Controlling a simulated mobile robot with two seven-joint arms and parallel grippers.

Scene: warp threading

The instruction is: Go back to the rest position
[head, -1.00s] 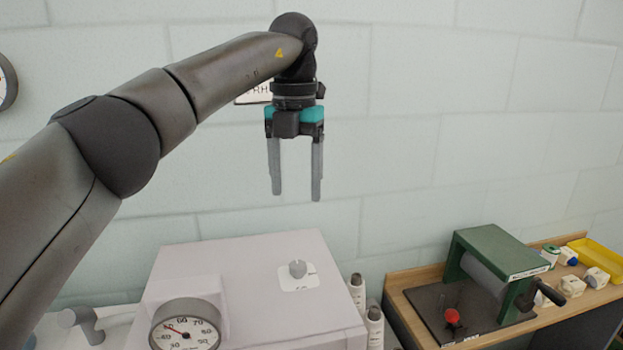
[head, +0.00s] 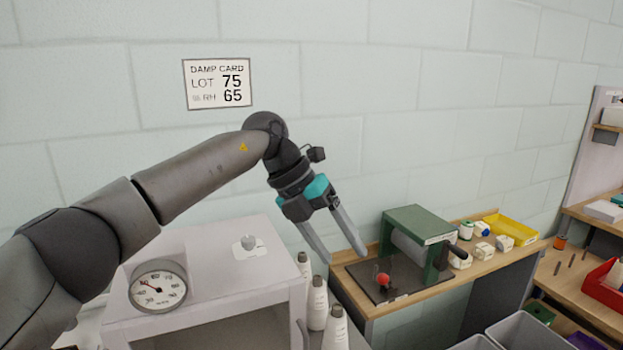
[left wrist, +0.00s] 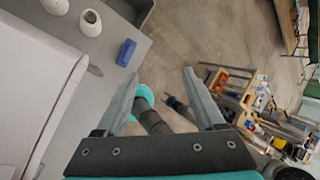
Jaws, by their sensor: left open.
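My left gripper (head: 338,254) is open and empty, in the air in front of the wall. In the head view it points down and a little to the right, between the grey cabinet and the wooden bench. Its two long grey fingers stand well apart, and they also show in the left wrist view (left wrist: 160,85) with the floor beyond them. My right gripper is not clearly in view. An arm part with a teal ring (left wrist: 145,97) shows between the fingers in the left wrist view.
A white cabinet with a dial gauge (head: 158,286) stands below my left arm. White cones (head: 318,302) stand beside it. A wooden bench holds a green hand-cranked device (head: 415,232) with a red knob and a yellow tray (head: 510,228). A damp card (head: 218,82) is on the wall.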

